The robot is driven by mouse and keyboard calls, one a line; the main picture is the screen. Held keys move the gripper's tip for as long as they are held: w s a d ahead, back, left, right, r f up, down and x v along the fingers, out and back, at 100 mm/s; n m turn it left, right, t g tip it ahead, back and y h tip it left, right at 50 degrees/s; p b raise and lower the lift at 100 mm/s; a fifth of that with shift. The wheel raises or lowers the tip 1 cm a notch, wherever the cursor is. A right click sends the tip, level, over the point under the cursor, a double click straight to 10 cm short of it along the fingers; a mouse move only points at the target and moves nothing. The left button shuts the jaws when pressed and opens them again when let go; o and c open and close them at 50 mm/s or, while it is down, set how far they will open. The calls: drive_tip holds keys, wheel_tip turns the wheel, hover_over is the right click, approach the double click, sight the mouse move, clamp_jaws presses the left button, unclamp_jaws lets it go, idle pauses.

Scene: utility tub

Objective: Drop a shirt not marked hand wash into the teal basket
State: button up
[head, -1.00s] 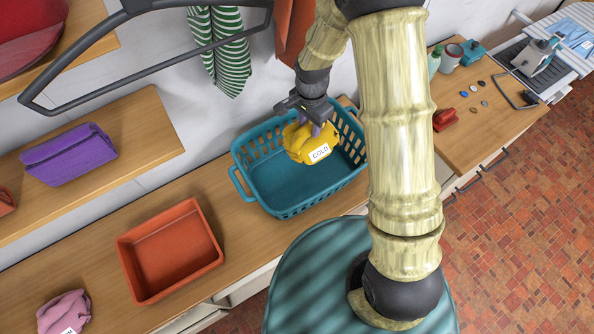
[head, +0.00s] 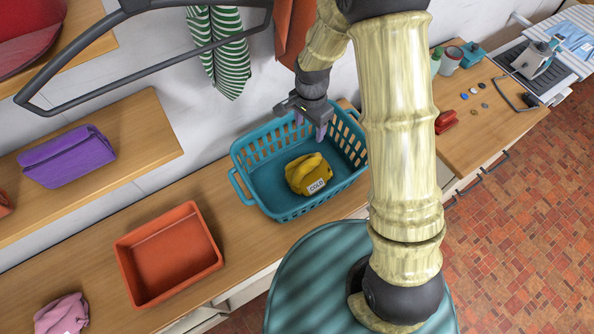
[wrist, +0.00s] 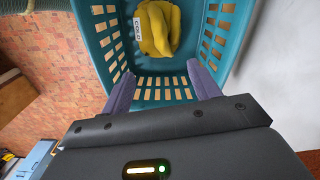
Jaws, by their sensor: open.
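The yellow shirt (head: 309,174) lies bundled on the floor of the teal basket (head: 243,158), with a white label reading COLD. The shirt also shows in the wrist view (wrist: 158,28), apart from the fingers. My gripper (head: 311,131) is open and empty above the back part of the basket; its two fingers are spread in the wrist view (wrist: 158,88). A pink shirt (head: 62,315) lies at the lower left of the counter, and its label is cut off by the picture edge.
An empty orange tray (head: 168,254) stands left of the basket. A green striped cloth (head: 228,50) hangs behind. A red object (head: 445,121) and several small stones lie on the right counter. Counter between tray and basket is clear.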

wheel_tip(320, 180, up, 17)
drive_tip(key=b, duration=0.3)
drive_tip(key=shift+f+b, duration=0.2)
drive_tip(key=shift+b, duration=0.2)
drive_tip(key=shift+f, duration=0.1)
idle(0.4)
drive_tip(key=s+d+f+n+t+b, duration=0.2)
drive_tip(key=s+d+f+n, duration=0.6)
drive_tip(key=s+d, duration=0.5)
wheel_tip(320, 180, down, 2)
drive_tip(key=shift+d+f+n+t, duration=0.1)
drive_tip(key=shift+d+n+t, duration=0.2)
drive_tip(key=shift+d+n, duration=0.15)
